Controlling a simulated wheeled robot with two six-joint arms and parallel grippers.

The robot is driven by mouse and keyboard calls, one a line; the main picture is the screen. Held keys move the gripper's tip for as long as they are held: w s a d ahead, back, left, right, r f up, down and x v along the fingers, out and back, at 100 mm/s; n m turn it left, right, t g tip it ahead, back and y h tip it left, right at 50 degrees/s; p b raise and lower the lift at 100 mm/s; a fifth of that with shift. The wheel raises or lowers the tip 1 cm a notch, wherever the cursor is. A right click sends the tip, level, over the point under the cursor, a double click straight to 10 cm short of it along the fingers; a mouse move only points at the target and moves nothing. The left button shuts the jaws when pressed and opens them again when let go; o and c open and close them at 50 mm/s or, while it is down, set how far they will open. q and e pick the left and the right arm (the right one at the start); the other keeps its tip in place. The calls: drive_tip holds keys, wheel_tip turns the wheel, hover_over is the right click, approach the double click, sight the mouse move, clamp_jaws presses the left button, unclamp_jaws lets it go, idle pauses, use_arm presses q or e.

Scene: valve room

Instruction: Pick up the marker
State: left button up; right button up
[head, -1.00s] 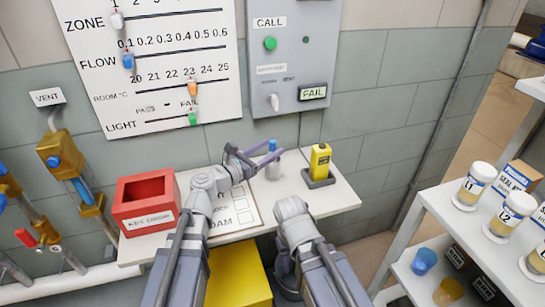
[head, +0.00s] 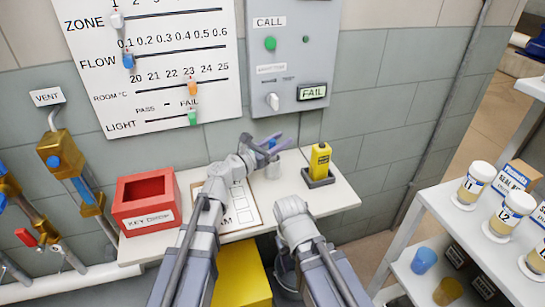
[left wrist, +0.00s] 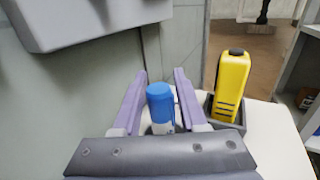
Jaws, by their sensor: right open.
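The marker (left wrist: 160,102) has a blue cap and a pale body and stands upright in the left wrist view. In the head view its blue top (head: 272,144) shows above a small grey cup (head: 273,168) on the shelf. My left gripper (head: 280,142) is open, with one finger on each side of the marker. The left wrist view shows both fingers (left wrist: 160,95) apart from it, with small gaps. My right gripper (head: 286,268) is low by the shelf's front edge, mostly hidden behind its own arm, away from the marker.
A yellow device (head: 320,160) stands in a dark holder just right of the cup. A red key drop box (head: 147,216) and a clipboard (head: 250,214) lie to the left. A grey call panel (head: 290,60) hangs above. The shelf's right end (head: 335,195) is clear.

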use_arm(q)
clamp_jaws()
drive_tip(key=shift+r, duration=0.15)
use_arm(e)
drive_tip(key=shift+r, duration=0.15)
